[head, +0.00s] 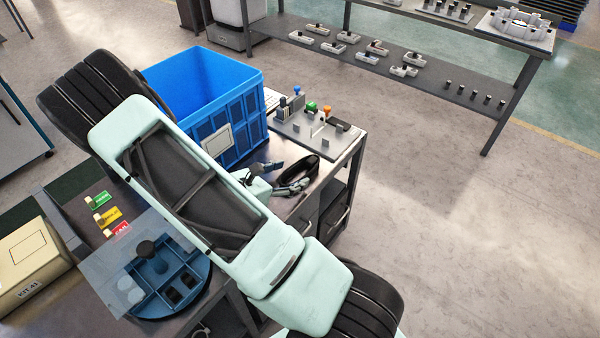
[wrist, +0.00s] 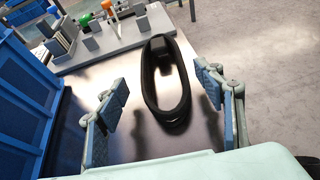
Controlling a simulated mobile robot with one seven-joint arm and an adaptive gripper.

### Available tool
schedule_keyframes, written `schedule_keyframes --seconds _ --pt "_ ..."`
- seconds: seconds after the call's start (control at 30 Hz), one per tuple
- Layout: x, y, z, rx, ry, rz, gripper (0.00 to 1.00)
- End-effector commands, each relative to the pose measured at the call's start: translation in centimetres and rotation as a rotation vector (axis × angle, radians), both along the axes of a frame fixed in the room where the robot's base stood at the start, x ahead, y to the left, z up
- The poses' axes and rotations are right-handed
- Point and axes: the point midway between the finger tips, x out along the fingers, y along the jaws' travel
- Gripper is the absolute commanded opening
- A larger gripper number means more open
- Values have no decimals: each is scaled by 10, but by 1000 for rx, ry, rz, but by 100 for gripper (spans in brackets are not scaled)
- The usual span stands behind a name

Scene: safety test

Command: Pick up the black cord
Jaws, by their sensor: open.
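The black cord (wrist: 151,98) lies as a narrow coiled loop on the shiny metal tabletop (wrist: 90,82). A dark block-like piece shows at the loop's far end. In the head view the cord (head: 312,170) lies at the table's right part, partly hidden by my gripper (head: 280,178). My gripper (wrist: 160,103) is open in the wrist view, one finger to the left of the cord and one to the right. Neither finger visibly touches it. Its height above the table is hard to tell.
A blue crate (head: 235,142) stands left of the cord. A grey fixture plate (head: 315,135) with coloured knobs lies behind it. The table edge is close on the right. A round blue tray (head: 150,305) and a kit box (head: 30,262) are at lower left.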

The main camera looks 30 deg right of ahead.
Motion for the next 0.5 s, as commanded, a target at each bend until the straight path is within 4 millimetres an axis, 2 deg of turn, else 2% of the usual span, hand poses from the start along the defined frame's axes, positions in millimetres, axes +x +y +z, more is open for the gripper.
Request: schedule_keyframes --seconds 0.2,0.33,0.5 --pt "3 -33 -10 -2 2 -3 62" --pt "5 -41 -13 0 1 -3 62" --pt "5 -42 -13 0 1 -2 62"
